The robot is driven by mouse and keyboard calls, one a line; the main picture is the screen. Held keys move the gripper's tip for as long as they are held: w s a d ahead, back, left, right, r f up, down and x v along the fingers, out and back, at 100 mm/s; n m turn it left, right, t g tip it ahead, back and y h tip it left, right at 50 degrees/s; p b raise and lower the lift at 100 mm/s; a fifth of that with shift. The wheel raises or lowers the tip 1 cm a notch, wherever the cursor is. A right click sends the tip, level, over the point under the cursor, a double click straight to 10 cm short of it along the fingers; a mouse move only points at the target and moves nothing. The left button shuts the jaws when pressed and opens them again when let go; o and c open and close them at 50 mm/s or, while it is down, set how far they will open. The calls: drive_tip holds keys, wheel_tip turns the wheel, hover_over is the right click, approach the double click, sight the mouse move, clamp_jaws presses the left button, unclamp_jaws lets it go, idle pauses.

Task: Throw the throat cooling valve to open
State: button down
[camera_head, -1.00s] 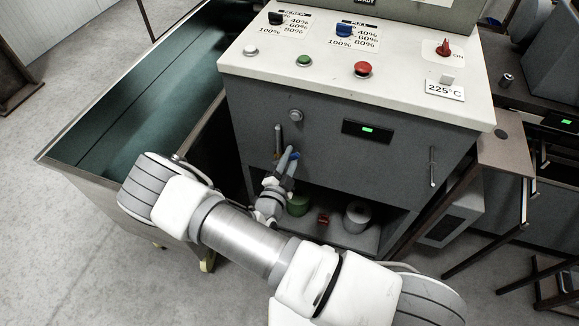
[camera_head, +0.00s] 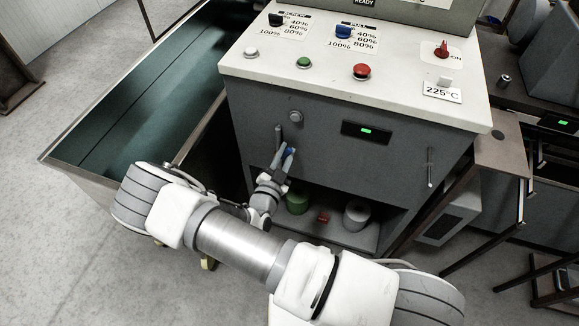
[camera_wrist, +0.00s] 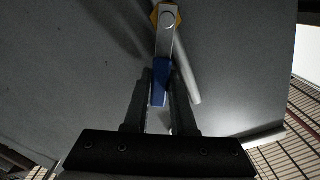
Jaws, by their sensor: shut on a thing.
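The valve lever shows in the wrist view as a flat grey arm (camera_wrist: 165,42) with a blue grip (camera_wrist: 160,82). It hangs from a yellow hub (camera_wrist: 168,8) at the top of the view, on the grey cabinet front. In the head view only a bit of the blue grip (camera_head: 291,150) shows between the fingers, and the hub is hidden. My gripper (camera_wrist: 163,76) is shut on the blue grip, one finger on each side. In the head view my gripper (camera_head: 286,157) reaches up to the cabinet front from below. The lever points down in the wrist view.
A silver bar handle (camera_head: 278,136) stands close beside my gripper on the cabinet front. Below is an open shelf (camera_head: 345,236) with a green roll (camera_head: 297,203), a red item (camera_head: 323,217) and a pale roll (camera_head: 356,215). A green-lined trough (camera_head: 130,110) stands at the left.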

sight(280, 139)
drive_tip(key=shift+w+a+r+n+p, duration=0.15)
drive_tip(key=shift+a+n, duration=0.1)
drive_tip(key=shift+n, duration=0.25)
drive_tip(key=shift+w+a+r+n+p, duration=0.15)
drive_tip(key=shift+a+n, duration=0.1)
drive_tip(key=shift+n, duration=0.25)
drive_tip(key=shift+s+a, duration=0.1)
drive_tip(key=shift+a+n, duration=0.15)
drive_tip(key=shift+n, duration=0.25)
drive_tip(key=shift+w+a+r+n, duration=0.1)
drive_tip(key=shift+w+a+n, duration=0.15)
drive_tip(key=shift+n, duration=0.35)
drive_tip(key=shift+a+n, duration=0.4)
drive_tip(key=shift+n, duration=0.2)
drive_tip(key=c, duration=0.7)
unclamp_jaws()
drive_tip(key=shift+o, duration=0.2)
